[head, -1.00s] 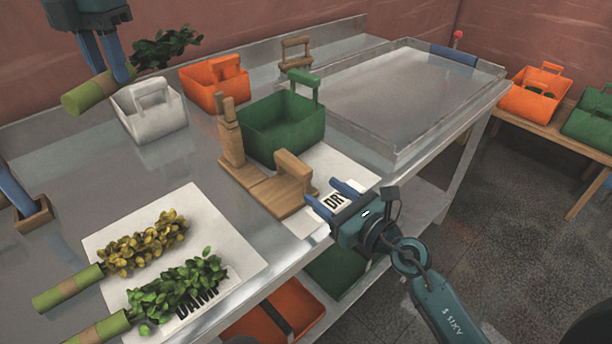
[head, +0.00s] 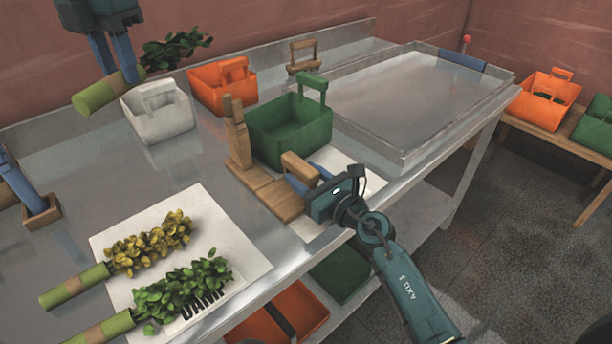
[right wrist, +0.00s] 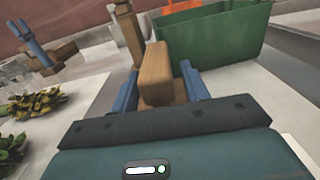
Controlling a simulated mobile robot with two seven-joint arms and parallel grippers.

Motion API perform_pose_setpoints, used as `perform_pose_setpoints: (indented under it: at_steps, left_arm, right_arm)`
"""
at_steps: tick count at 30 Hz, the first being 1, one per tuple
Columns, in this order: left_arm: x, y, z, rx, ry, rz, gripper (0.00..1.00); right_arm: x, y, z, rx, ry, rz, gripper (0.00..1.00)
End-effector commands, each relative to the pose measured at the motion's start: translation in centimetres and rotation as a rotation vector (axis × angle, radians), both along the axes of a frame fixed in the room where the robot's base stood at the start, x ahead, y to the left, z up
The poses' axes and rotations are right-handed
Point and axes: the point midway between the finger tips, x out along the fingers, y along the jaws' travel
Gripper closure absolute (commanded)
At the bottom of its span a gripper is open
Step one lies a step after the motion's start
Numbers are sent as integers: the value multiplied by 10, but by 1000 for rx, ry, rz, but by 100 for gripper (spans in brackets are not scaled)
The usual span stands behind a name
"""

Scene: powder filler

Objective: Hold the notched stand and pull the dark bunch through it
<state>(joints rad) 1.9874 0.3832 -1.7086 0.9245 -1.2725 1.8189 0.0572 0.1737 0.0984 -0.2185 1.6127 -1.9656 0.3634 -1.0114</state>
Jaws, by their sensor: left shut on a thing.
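The notched stand (head: 268,192) is a wooden base with a split upright post at its left end and a block-shaped handle at its right end. It also shows in the right wrist view (right wrist: 157,72). My right gripper (head: 308,174) has its two blue fingers on either side of the handle block, open, with gaps visible between block and fingers. My left gripper (head: 118,76) is shut on the stem of the dark bunch (head: 172,50), in the air at the upper left. The bunch has dark green leaves and a thick pale-green stem with a tan band.
A green bin (head: 290,132) stands right behind the stand. A white bin (head: 160,118) and an orange bin (head: 222,88) stand further back. Yellow (head: 150,248) and green (head: 185,290) bunches lie on the DAMP mat (head: 225,228). A clear tray (head: 400,92) is at right.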

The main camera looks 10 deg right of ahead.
Motion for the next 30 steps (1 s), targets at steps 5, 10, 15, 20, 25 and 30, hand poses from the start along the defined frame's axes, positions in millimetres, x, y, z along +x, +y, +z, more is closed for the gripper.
perform_pose_setpoints:
  at_steps: [5,10,15,20,25,30]
  left_arm:
    - [0,0,0,0,-1,0,94]
    - [0,0,0,0,0,0,94]
    - [0,0,0,0,0,0,94]
    - [0,0,0,0,0,0,94]
    - [0,0,0,0,0,0,94]
    - [6,1,-16,56,-25,13,94]
  right_arm:
    - [0,0,0,0,0,0,69]
    - [0,0,0,0,0,0,83]
    - [0,0,0,0,0,0,97]
    - [0,0,0,0,0,0,100]
    - [0,0,0,0,0,0,100]
    - [0,0,0,0,0,0,100]
